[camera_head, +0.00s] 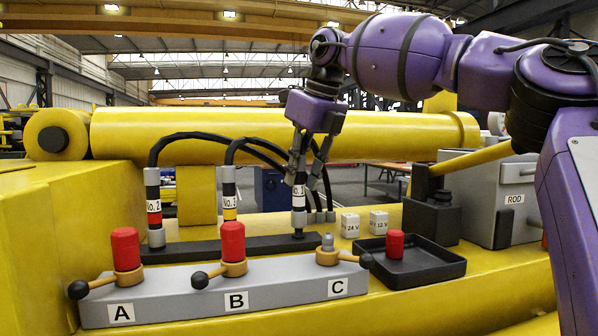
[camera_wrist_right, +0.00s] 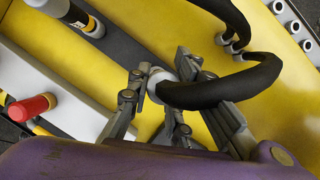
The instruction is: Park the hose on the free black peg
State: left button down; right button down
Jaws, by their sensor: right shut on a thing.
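My right gripper (camera_head: 305,155) is shut on the upper part of a hose (camera_head: 299,195) labelled No. 1, held upright over the right end of the black rail (camera_head: 190,251). A narrow dark peg (camera_head: 298,233) shows just below its metal end. I cannot tell whether the end is over the peg or just above it. In the right wrist view my gripper (camera_wrist_right: 155,100) closes around the hose (camera_wrist_right: 215,90), and its lower end is hidden. Two other hoses, one labelled No. 2 (camera_head: 154,207) and one with a yellow band (camera_head: 229,193), stand upright along the rail. My left gripper is not in view.
In front is a grey block (camera_head: 190,296) with ports A, B and C. Red caps (camera_head: 125,249) cover A and B; C (camera_head: 328,246) shows bare metal. A black tray (camera_head: 435,268) holds a loose red cap (camera_head: 395,244). White 24 V (camera_head: 350,225) and 12 V boxes stand behind.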

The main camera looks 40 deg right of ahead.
jog(key=shift+f, duration=0.75)
jog(key=c, duration=1.5)
grip_release()
jog(key=v, duration=1.2)
jog(key=shift+s, duration=0.1)
